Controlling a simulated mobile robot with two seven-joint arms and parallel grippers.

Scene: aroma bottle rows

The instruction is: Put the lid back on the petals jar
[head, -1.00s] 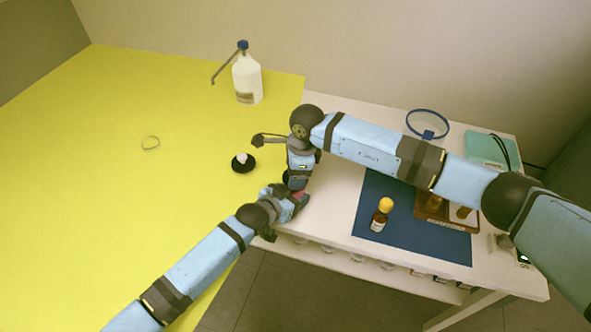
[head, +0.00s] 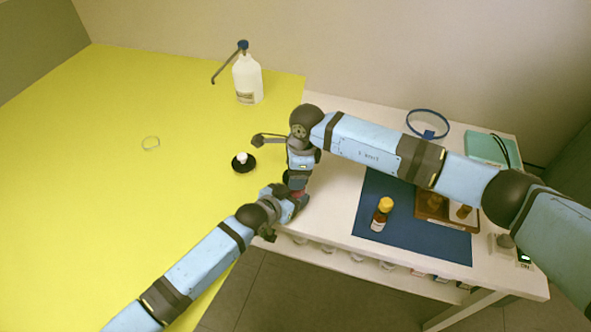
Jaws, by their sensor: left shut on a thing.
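My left gripper (head: 292,202) reaches in from the lower left and is shut on a small dark reddish thing (head: 301,194), which looks like the petals jar. Most of it is hidden by the two grippers, so its rim and contents cannot be made out. My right gripper (head: 296,183) points down from above, right over that thing and very close to it. Whether its jaws are open or hold a lid cannot be told. No separate lid can be made out for certain.
A black dish with a white piece (head: 243,162) stands on the yellow tabletop (head: 120,220).

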